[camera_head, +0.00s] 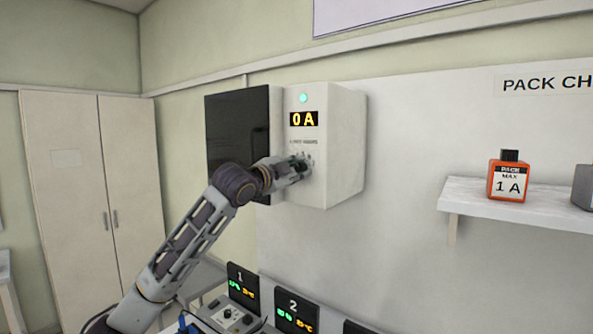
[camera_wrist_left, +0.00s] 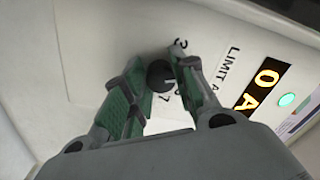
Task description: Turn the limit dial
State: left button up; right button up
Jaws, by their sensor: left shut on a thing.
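The limit dial (camera_wrist_left: 160,75) is a small dark round knob on the white wall box (camera_head: 340,145). The left wrist view shows printed numbers around it and the label "LIMIT A" beside it. The box's display (camera_head: 304,119) reads "0 A" in orange, with a green lamp (camera_head: 303,98) above it. My left gripper (camera_head: 303,165) is at the box's front face below the display. In the left wrist view its green-padded fingers (camera_wrist_left: 157,82) are on either side of the dial and shut on it. In the head view the gripper hides the dial. My right gripper is not in view.
A dark panel (camera_head: 238,128) adjoins the box on its left. Numbered charger displays (camera_head: 296,312) stand below. A cabinet (camera_head: 95,190) stands at the left.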

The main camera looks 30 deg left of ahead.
pick_arm(q)
jog(key=m, duration=0.9)
jog(key=shift+m, duration=0.3)
jog(key=m, duration=0.4)
jog(key=shift+m, duration=0.4)
jog(key=shift+m+h, duration=0.4)
jog(key=shift+m, duration=1.4)
jog(key=o, duration=1)
jog(key=shift+r, duration=0.1)
jog(key=shift+s, duration=0.1)
